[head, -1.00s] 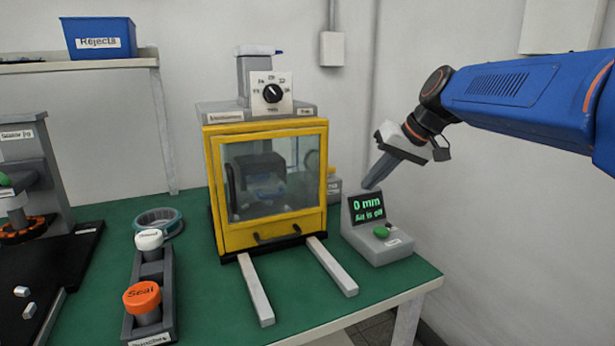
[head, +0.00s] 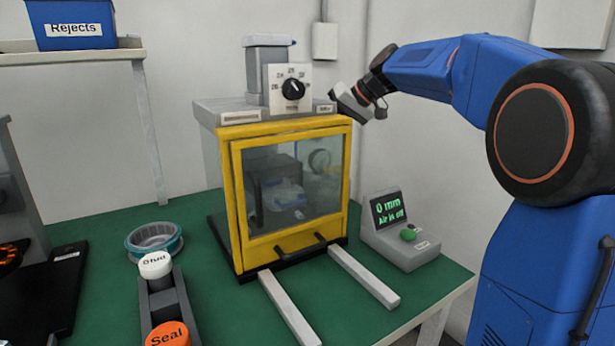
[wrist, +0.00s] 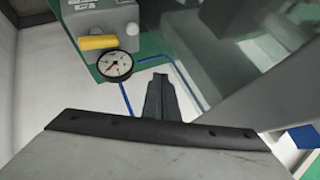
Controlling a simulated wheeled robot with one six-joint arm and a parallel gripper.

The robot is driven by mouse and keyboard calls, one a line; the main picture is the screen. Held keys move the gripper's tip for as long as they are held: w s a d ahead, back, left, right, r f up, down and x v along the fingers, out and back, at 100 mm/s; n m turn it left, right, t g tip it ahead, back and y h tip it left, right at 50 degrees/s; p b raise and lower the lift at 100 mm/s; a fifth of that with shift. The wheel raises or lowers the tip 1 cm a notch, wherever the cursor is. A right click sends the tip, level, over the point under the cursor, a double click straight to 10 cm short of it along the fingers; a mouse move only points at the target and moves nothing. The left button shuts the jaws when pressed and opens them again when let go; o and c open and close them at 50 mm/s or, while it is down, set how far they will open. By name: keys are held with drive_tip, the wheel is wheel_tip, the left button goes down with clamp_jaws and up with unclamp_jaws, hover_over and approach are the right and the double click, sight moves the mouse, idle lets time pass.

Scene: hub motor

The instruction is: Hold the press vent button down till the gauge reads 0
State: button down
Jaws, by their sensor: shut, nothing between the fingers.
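The press (head: 290,190) is a grey-topped cabinet with a yellow-framed clear door, which looks shut. A round white gauge (wrist: 115,66) with a dark rim shows in the wrist view; its reading is too small to tell. It also shows through the press's clear panels in the head view (head: 319,161). Beside the gauge are a yellow cylinder (wrist: 97,42) and a grey box (wrist: 105,18) with a white round knob (wrist: 133,28). I cannot tell which part is the vent button. My gripper (head: 345,101) is shut and empty by the press's upper right edge. Its fingers (wrist: 158,88) are apart from the gauge.
A grey console (head: 405,238) with a green button reads "0 mm" and "Air is off". Two light rails (head: 364,277) jut forward from the press. A Stud and Seal holder (head: 178,297) and a round dish (head: 153,239) stand at left. The wall is close behind.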

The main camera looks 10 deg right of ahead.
drive_tip(key=shift+f, duration=0.15)
drive_tip(key=shift+f, duration=4.3)
drive_tip(key=shift+f, duration=0.1)
drive_tip(key=shift+f, duration=0.3)
drive_tip(key=shift+f, duration=0.45)
idle(1.6)
drive_tip(key=shift+r, duration=0.9)
